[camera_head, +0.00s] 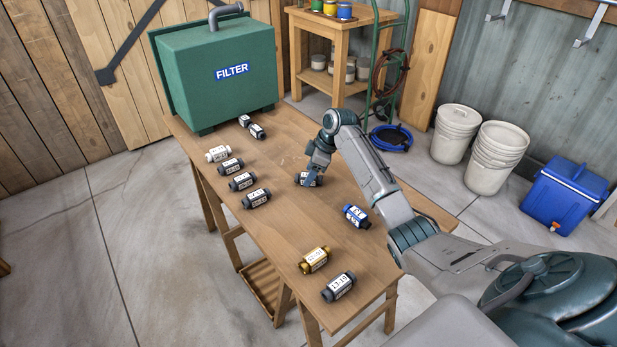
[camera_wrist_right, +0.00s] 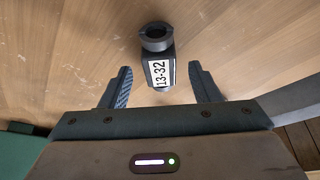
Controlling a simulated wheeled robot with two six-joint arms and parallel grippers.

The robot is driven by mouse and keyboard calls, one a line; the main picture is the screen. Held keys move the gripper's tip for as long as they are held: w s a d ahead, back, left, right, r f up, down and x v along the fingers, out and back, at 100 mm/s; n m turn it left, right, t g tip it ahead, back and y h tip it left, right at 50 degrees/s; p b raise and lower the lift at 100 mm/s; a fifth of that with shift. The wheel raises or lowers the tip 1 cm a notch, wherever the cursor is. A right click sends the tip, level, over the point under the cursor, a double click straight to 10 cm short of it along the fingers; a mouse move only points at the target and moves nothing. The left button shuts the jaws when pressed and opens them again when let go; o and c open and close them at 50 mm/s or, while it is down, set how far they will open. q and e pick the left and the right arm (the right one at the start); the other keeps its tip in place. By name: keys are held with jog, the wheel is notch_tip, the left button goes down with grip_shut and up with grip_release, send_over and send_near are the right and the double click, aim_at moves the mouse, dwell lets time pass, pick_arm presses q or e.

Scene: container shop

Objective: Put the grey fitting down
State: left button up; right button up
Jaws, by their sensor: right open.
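A dark grey fitting (camera_wrist_right: 157,40) with a white label reading 13-32 lies on the wooden table between the open fingers of my right gripper (camera_wrist_right: 160,88) in the right wrist view. A clear gap shows on each side of it. In the head view my right gripper (camera_head: 312,176) is low over the table's middle, and the fitting there (camera_head: 300,179) is partly hidden by it. My left gripper is in neither view.
The wooden table (camera_head: 290,235) holds a green FILTER box (camera_head: 215,95) at the far end. Several labelled fittings (camera_head: 242,181) line its left edge. A blue fitting (camera_head: 355,216), a gold one (camera_head: 314,259) and a dark one (camera_head: 339,287) lie nearer. Bare wood surrounds my right gripper.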

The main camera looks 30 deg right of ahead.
jog(key=shift+w+a+f, duration=0.15)
jog(key=shift+a+f, duration=0.05)
jog(key=shift+f, duration=0.35)
jog(key=shift+w+a+f, duration=0.1)
jog(key=shift+f, duration=0.25)
jog(key=shift+c, duration=0.3)
jog(key=c, duration=1)
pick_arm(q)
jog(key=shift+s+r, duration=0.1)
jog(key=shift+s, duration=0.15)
pick_arm(e)
jog(key=shift+c, duration=0.5)
jog(key=shift+r, duration=0.1)
